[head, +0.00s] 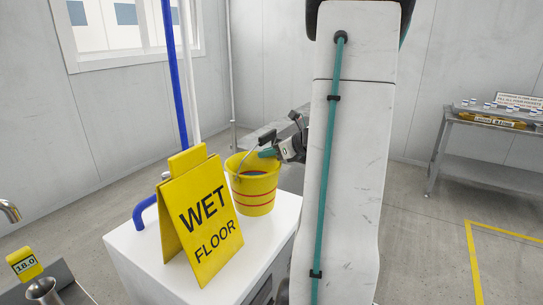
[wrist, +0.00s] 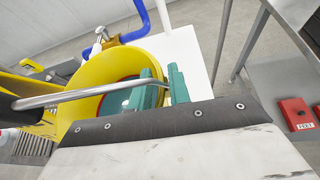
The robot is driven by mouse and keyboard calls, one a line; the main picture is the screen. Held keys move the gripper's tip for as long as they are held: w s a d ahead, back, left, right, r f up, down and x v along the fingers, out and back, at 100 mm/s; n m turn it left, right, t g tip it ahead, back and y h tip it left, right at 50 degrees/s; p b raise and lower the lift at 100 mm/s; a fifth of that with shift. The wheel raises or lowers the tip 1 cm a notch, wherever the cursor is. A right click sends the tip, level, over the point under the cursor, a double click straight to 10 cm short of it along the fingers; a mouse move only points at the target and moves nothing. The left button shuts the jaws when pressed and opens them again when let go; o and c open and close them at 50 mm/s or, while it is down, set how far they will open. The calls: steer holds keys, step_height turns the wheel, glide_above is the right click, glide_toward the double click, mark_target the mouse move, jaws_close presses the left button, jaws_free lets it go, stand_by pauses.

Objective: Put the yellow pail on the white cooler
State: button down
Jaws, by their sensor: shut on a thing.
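The yellow pail (head: 254,187) has red bands and a grey wire handle. It appears upright over the top of a white box (head: 150,252), which looks like the white cooler. I see no gap beneath the pail, but cannot tell whether it rests there or hangs just above. My gripper (head: 269,152) reaches the pail's right side at rim height, partly hidden by my arm. In the wrist view the teal fingers (wrist: 166,84) are shut at the pail (wrist: 97,72), by its rim and handle; the exact contact is hidden.
A yellow wet floor sign (head: 203,218) stands on the white box, just in front of the pail. Blue piping (head: 144,210) is at the box's left. A metal table (head: 490,172) stands at the right. A red box (wrist: 297,114) shows in the wrist view.

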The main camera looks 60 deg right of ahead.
mark_target(269, 160)
steer(key=shift+w+d+f, duration=0.1)
steer(key=shift+w+f, duration=0.05)
steer(key=shift+f, duration=0.45)
steer(key=shift+w+d+f, duration=0.15)
steer(key=shift+w+f, duration=0.05)
steer(key=shift+f, duration=0.4)
steer(key=shift+w+d+f, duration=0.1)
steer(key=shift+w+f, duration=0.05)
steer(key=shift+f, duration=0.6)
steer(key=c, duration=1.3)
jaws_free()
steer(key=shift+s+r, duration=0.3)
steer(key=shift+s, duration=0.05)
steer(key=v, duration=1.1)
